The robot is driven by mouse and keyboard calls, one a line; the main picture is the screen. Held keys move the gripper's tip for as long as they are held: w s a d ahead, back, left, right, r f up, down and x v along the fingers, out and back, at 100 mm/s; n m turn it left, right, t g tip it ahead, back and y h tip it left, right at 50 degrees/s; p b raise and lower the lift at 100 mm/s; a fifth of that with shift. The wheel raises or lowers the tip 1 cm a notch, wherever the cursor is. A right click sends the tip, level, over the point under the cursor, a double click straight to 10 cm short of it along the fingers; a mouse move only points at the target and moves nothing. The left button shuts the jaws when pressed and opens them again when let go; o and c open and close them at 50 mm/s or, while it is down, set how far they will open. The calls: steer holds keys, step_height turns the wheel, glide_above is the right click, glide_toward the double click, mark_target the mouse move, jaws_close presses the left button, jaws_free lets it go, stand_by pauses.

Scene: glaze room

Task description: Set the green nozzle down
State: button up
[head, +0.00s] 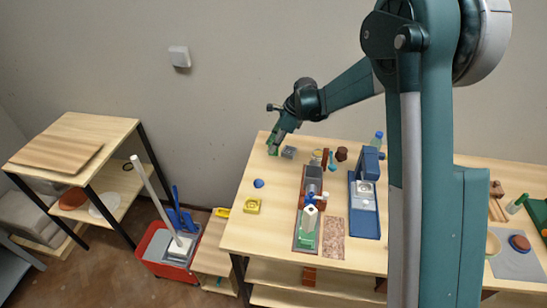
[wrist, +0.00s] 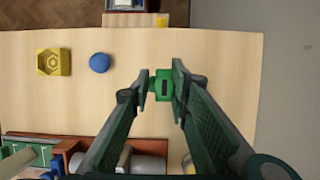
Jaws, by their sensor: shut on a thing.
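The green nozzle (head: 272,151) is at the far left corner of the workbench in the head view. My gripper (head: 276,142) points down there and is shut on it. In the wrist view the green nozzle (wrist: 163,89) sits between my two fingertips (wrist: 162,82), with a dark slot in its face. Bare wooden tabletop (wrist: 215,60) shows around it. I cannot tell whether the nozzle touches the tabletop or hangs just above it.
A blue round thing (wrist: 99,62) and a yellow square block (wrist: 53,62) lie to the left in the wrist view. A blue machine (head: 364,205) stands further right. The bench's left end has free room.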

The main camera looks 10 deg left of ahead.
mark_target(273, 155)
steer(key=shift+f, duration=1.25)
steer(key=shift+f, duration=1.85)
steer(key=shift+f, duration=0.2)
steer(key=o, duration=0.9)
steer(key=shift+r, duration=0.25)
steer(key=v, duration=1.2)
